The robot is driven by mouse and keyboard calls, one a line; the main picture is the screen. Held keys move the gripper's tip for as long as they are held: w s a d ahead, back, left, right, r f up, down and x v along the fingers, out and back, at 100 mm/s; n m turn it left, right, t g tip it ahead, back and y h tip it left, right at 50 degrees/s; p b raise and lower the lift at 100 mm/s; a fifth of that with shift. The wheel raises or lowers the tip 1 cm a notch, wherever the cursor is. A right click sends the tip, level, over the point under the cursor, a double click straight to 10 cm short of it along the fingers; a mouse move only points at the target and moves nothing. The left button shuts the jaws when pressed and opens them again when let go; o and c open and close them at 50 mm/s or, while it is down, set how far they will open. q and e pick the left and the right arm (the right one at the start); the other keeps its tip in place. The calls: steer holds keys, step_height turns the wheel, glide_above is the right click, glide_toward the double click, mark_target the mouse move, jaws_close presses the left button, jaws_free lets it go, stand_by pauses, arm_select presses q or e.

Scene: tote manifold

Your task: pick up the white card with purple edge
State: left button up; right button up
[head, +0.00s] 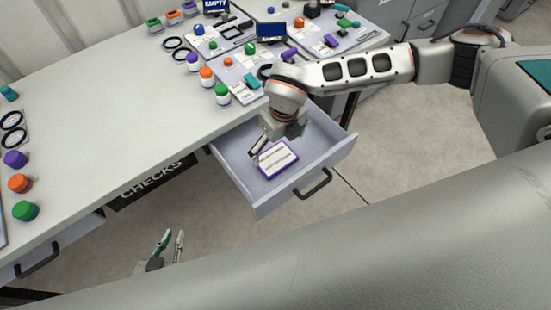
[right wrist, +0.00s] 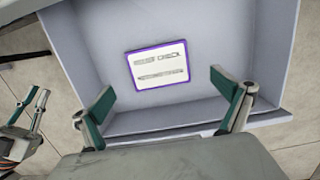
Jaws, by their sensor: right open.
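The white card with purple edge (head: 278,158) lies flat in the open drawer (head: 240,181) in the head view. It also shows whole in the right wrist view (right wrist: 159,65), with lines of dark print. My right gripper (head: 264,146) is over the drawer at the card's upper-left side in the head view. In the right wrist view its two green-padded fingers (right wrist: 165,92) are spread wide, with the card beyond them and nothing held. My left gripper (head: 171,240) is low in front of the table, away from the drawer, with its fingers apart and empty.
The table (head: 105,110) stands above the drawer, with a black sign reading CHECKS (head: 150,183) on its front. Colored-lid jars, black rings and several cards lie on top. The drawer's walls surround the card. Floor (head: 385,175) is clear to the right.

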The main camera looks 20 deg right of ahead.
mark_target(276, 159)
steer(key=f, duration=0.6)
steer(key=shift+w+a, duration=0.2)
steer(key=shift+w, duration=0.05)
steer(key=shift+c, duration=0.4)
steer(key=c, duration=1)
